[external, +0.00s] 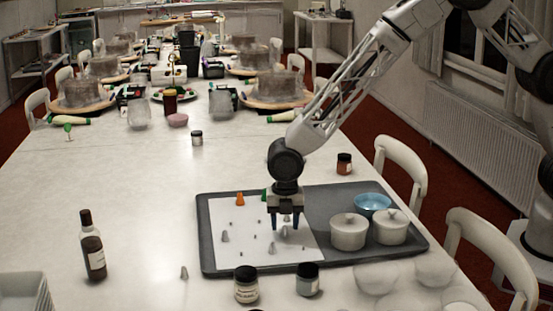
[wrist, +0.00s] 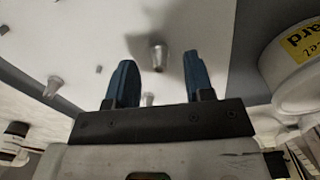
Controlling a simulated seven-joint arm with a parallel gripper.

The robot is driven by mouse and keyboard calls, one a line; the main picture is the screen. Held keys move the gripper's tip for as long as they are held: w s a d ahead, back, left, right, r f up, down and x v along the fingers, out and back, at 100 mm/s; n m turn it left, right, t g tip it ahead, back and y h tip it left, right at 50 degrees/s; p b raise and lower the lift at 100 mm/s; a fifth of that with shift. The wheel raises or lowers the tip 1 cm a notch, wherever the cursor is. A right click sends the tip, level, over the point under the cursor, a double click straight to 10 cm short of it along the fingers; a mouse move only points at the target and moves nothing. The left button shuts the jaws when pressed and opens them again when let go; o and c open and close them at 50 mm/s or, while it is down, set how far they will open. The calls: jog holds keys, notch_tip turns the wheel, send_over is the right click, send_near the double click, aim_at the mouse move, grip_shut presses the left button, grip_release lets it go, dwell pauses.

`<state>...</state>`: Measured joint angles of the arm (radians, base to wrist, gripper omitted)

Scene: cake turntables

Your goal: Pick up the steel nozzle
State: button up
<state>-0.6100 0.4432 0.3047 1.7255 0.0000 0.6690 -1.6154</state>
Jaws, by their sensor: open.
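Several grey steel nozzles of different sizes stand on a white sheet; which one the task means, I cannot tell. One steel nozzle (wrist: 158,57) shows in the wrist view between and beyond the blue fingertips of my gripper (wrist: 158,66). It is apart from both fingers. Another nozzle (wrist: 52,86) stands to the left, and a partly hidden one (wrist: 148,99) is low between the fingers. In the external view my gripper (external: 283,222) points down over the sheet, open and empty. A larger nozzle (external: 225,236) stands to its left.
The white sheet (external: 215,215) lies on a dark tray (external: 205,255). Jars (external: 246,285) line the front edge. A bottle (external: 93,245) stands left; the table between is mostly clear.

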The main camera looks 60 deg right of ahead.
jog(key=shift+f, duration=0.9)
grip_shut()
